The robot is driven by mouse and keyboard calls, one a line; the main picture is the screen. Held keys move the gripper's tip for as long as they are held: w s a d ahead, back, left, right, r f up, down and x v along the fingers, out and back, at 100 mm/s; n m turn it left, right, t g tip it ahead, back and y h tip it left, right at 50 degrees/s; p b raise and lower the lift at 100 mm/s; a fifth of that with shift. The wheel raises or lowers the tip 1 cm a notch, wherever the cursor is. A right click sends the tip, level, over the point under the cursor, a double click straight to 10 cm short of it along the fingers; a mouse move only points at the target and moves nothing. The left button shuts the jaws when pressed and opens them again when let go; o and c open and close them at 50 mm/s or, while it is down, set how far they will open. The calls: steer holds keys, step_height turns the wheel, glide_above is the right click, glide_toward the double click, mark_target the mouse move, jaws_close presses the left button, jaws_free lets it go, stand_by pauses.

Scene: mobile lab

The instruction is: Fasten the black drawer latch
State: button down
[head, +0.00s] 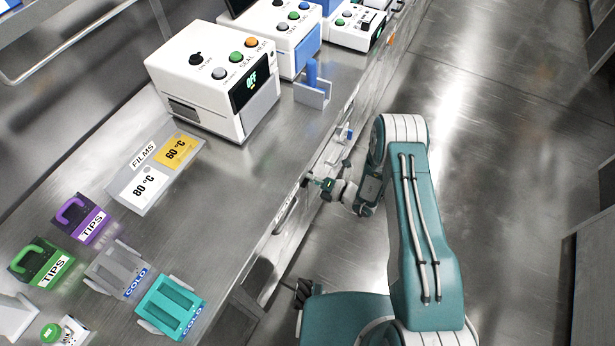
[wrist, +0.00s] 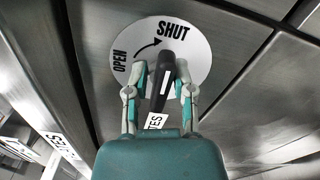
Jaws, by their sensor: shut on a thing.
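The black drawer latch (wrist: 166,72) is a dark bar with a white line on a round white plate (wrist: 200,50) marked OPEN, SHUT and a curved arrow. The bar stands nearly upright in the wrist view, tilted slightly right at its top, with its upper end just below SHUT. My gripper (wrist: 161,82) has a finger on each side of the bar and is shut on it. In the head view my gripper (head: 322,187) is at the bench's front face, and the latch is too small there to make out.
The bench top (head: 235,185) holds a white sealer (head: 205,85), a films tray (head: 125,195), purple and green tip boxes (head: 80,220) and cold blocks (head: 170,308). A partly hidden label (wrist: 154,122) sits below the plate. Open floor (head: 500,150) lies to the right.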

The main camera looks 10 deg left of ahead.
steer(key=m, duration=0.3)
steer(key=shift+f, duration=0.3)
steer(key=shift+s+f+m, duration=0.15)
steer(key=shift+s+m, duration=0.1)
steer(key=shift+m, duration=0.05)
steer(key=c, duration=0.6)
jaws_free()
steer(key=shift+c, duration=0.2)
steer(key=shift+a, duration=0.1)
steer(key=shift+d, duration=0.45)
steer(key=v, duration=1.1)
steer(key=shift+s, duration=0.1)
